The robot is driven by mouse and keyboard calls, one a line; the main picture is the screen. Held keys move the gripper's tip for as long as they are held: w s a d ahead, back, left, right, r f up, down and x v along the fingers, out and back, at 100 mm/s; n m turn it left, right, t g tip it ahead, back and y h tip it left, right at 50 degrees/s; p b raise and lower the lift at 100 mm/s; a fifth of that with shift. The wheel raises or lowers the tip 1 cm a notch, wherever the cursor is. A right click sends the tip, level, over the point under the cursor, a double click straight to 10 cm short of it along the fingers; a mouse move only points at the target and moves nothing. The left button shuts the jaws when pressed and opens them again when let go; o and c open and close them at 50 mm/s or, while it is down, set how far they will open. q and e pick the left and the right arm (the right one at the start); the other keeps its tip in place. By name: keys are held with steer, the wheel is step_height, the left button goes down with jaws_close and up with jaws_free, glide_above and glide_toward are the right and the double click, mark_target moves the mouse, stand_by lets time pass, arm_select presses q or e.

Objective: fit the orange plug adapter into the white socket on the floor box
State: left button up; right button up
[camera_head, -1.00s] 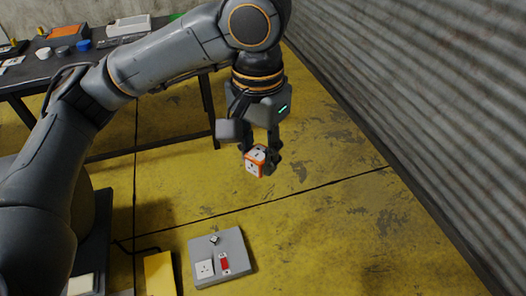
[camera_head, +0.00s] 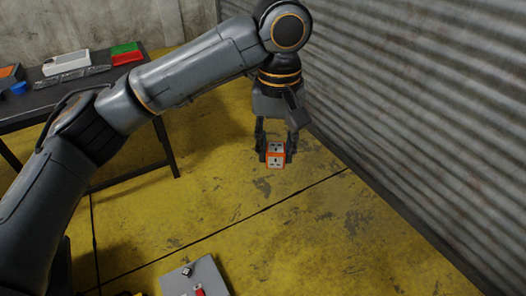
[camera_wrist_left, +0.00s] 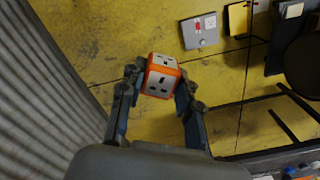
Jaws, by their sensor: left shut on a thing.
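My left gripper (camera_head: 276,154) is shut on the orange plug adapter (camera_head: 275,160), an orange cube with white socketed faces. It holds the adapter in the air above the yellow floor. The adapter also shows between the fingers in the left wrist view (camera_wrist_left: 160,78). The grey floor box (camera_head: 205,275) lies on the floor, lower left of the gripper and apart from it, cut off by the bottom edge of the head view. In the left wrist view the whole box top (camera_wrist_left: 200,42) shows, with the white socket (camera_wrist_left: 210,22) and a red switch (camera_wrist_left: 198,27). My right gripper is not in view.
A corrugated metal wall (camera_head: 420,110) stands along the right. A dark table (camera_head: 60,105) at the left holds a white case, a green and red box and other items. A yellow object (camera_wrist_left: 237,18) lies beside the floor box. The floor between gripper and box is clear.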

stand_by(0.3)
arm_select(q)
steer(key=shift+s+a+f+m, duration=0.1)
steer(key=shift+a+f+m, duration=0.1)
steer(key=shift+f+m, duration=0.25)
steer(key=shift+s+a+f+m, duration=0.15)
steer(key=shift+f+m, duration=0.1)
steer(key=shift+m, duration=0.4)
steer(key=s+a+f+m, duration=0.2)
steer(key=a+f+m, duration=0.2)
steer(key=f+m, duration=0.4)
steer(key=m, duration=0.7)
steer(key=shift+s+a+f, duration=0.15)
steer(key=shift+s+f, duration=0.1)
steer(key=shift+f, duration=0.1)
steer(key=s+a+f+n, duration=0.2)
steer(key=s+a+n, duration=0.1)
steer(key=a+n, duration=0.4)
steer(key=s+a+f+n, duration=0.3)
steer(key=a+n, duration=0.4)
steer(key=n, duration=0.3)
steer(key=shift+s, duration=0.5)
